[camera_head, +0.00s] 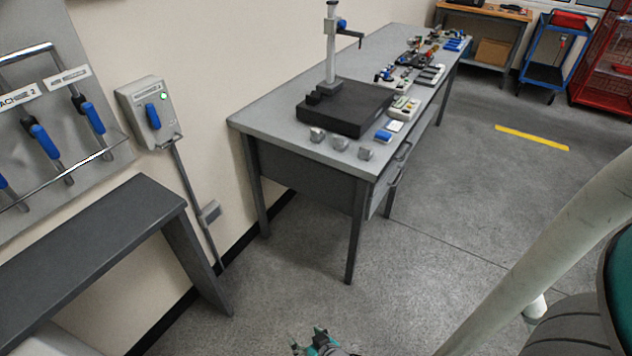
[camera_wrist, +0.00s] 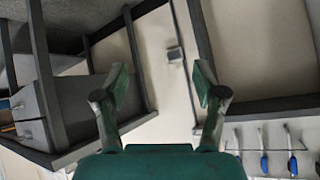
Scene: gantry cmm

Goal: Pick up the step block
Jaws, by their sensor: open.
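A dark, stepped-looking block (camera_head: 322,91) sits on the black plate (camera_head: 345,107) at the foot of the stand on the grey workbench (camera_head: 250,119). I cannot tell for sure which of these is the step block. My gripper (camera_wrist: 161,90) is open and empty in the wrist view, well apart from the blocks. Only its teal top shows at the bottom of the head view. No block shows in the wrist view.
A measuring stand (camera_head: 331,45) rises from the plate. Several small tools lie farther along the bench. A dark bench (camera_head: 95,245) stands at left below a panel with blue handles (camera_head: 45,141). The grey floor (camera_head: 420,285) before the workbench is clear.

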